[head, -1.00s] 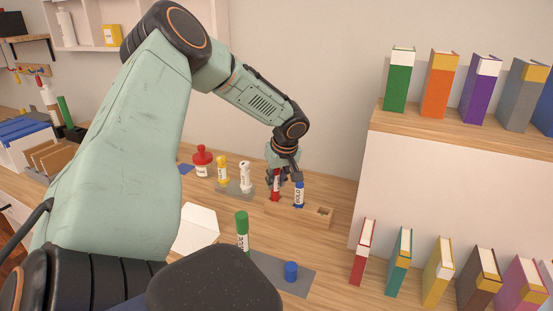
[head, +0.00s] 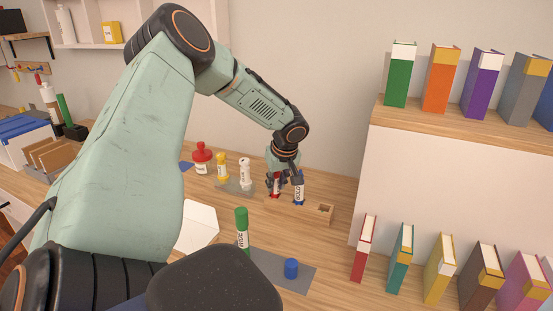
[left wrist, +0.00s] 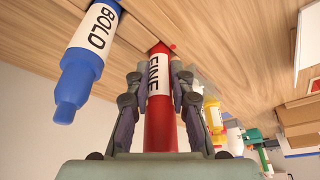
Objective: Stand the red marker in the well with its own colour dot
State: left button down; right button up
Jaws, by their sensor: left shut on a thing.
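The red marker (head: 275,189) is upright, with a white label reading FINE in the left wrist view (left wrist: 159,75). My left gripper (head: 284,184) is shut on it, one finger on each side (left wrist: 159,95). Its lower end meets the left part of the wooden block (head: 312,216), right beside a red dot (left wrist: 173,47). How deep it sits in the well cannot be told. The blue BOLD marker (head: 299,190) stands in the block just right of it, close to the gripper. The block's right well (head: 325,209) is empty. My right gripper is not in view.
A green glue stick (head: 242,228) and blue cap (head: 291,268) stand in front. Books (head: 362,250) line the right.

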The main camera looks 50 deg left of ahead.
pick_arm(q)
jog(key=shift+f, duration=0.1)
jog(key=c, duration=1.4)
grip_release()
jog(key=o, duration=0.3)
jog(key=v, duration=1.2)
jog(key=shift+s, duration=0.1)
